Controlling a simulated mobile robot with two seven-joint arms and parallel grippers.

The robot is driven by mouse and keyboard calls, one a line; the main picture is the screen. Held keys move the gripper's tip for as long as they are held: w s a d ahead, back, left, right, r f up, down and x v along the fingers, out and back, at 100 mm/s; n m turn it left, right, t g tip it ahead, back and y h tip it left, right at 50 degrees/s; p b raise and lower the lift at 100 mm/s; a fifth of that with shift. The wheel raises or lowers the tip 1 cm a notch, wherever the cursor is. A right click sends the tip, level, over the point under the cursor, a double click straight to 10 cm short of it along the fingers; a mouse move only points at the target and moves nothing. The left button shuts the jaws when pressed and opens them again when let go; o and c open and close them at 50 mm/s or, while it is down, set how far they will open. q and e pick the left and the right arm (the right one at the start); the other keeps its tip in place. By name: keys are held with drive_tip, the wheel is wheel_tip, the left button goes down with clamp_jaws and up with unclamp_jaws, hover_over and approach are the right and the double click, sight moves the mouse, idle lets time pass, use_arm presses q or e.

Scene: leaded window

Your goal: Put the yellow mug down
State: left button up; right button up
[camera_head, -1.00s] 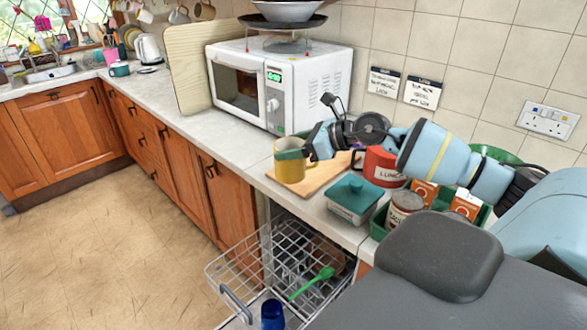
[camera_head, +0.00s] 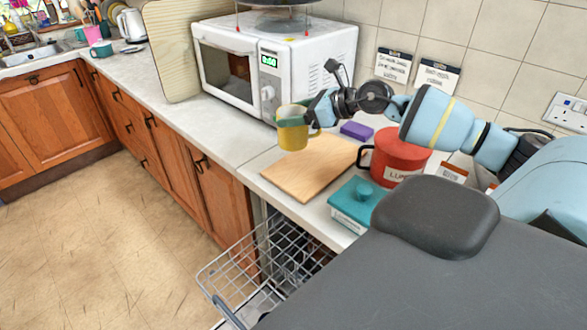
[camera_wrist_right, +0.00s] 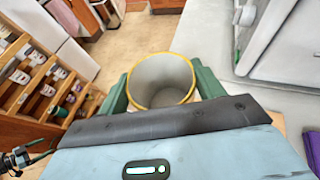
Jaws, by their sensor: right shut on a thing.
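The yellow mug (camera_head: 292,136) is upright in the head view, with a darker green patch near its rim. My right gripper (camera_head: 303,118) is shut on it from the right. The mug appears raised above the back left part of a wooden board (camera_head: 310,170) on the worktop. In the right wrist view the mug (camera_wrist_right: 160,80) shows its open top and pale, empty inside, between my green fingers. Its base is hidden there. My left gripper is not in view.
A white microwave (camera_head: 300,65) stands close behind the mug. Bare worktop (camera_head: 215,125) lies to the left. A wire rack (camera_head: 250,265) sits below the edge.

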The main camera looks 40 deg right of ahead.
sight(295, 147)
wheel_tip(295, 147, down, 5)
drive_tip(key=shift+f, duration=0.1)
drive_tip(key=shift+f+p, duration=0.3)
drive_tip(key=shift+f, duration=2)
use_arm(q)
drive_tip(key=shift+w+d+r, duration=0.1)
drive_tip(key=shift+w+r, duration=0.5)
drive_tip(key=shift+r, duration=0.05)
use_arm(e)
drive_tip(key=shift+f, duration=0.2)
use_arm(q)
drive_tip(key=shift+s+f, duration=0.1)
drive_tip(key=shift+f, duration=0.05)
use_arm(e)
drive_tip(key=o, duration=1.2)
